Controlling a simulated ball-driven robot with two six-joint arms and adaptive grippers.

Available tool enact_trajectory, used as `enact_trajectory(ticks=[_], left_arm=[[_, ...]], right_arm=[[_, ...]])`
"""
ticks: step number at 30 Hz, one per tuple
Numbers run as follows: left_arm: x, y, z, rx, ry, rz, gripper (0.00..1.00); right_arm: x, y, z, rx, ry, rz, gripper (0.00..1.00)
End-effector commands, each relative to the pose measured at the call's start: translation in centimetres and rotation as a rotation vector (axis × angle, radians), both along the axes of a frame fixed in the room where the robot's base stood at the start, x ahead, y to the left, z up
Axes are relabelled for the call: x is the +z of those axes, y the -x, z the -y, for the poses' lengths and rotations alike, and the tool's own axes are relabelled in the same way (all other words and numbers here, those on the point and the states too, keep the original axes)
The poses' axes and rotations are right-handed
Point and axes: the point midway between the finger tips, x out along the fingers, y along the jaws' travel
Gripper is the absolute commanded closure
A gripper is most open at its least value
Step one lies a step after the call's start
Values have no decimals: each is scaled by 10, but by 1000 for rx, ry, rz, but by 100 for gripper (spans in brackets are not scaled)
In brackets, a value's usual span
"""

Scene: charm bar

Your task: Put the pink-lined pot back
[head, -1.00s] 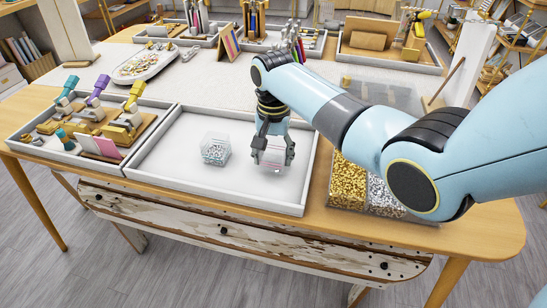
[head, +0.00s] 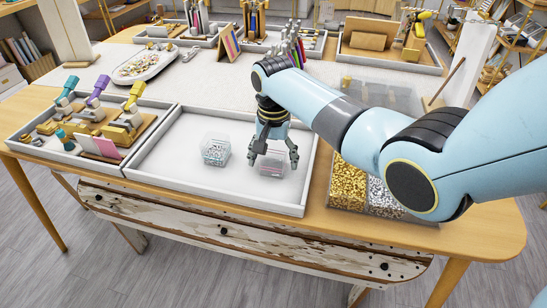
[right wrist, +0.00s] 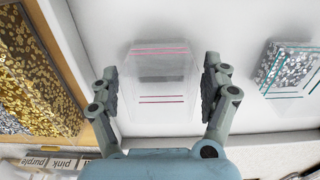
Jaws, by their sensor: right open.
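The pink-lined pot (head: 271,167) is a small clear box with pink lines. It sits in the right part of the white tray (head: 222,196). In the right wrist view the pot (right wrist: 158,72) looks empty. My right gripper (head: 273,158) is open around it, one finger on each side. In the right wrist view a gap shows between each finger of the gripper (right wrist: 160,85) and the pot's walls. My left gripper is not in view.
A teal-lined pot (head: 216,151) with silvery beads stands left of the pink-lined pot in the tray. Gold beads (head: 349,183) and silver beads (head: 383,197) fill bins at the tray's right. A tray of wooden stands (head: 100,133) is at left.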

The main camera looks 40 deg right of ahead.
Motion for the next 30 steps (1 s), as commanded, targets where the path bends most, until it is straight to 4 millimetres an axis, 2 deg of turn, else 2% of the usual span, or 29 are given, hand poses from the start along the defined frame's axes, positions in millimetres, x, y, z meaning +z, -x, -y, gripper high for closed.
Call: enact_trajectory(ticks=[5,12,16,21,30], left_arm=[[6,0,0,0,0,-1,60],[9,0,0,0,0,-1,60],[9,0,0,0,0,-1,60],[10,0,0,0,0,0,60],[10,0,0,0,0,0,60]], right_arm=[[30,-1,1,0,1,6,19],[84,-2,0,0,0,6,19],[105,-1,0,0,0,4,19],[118,-1,0,0,0,3,19],[119,-1,0,0,0,1,19]])
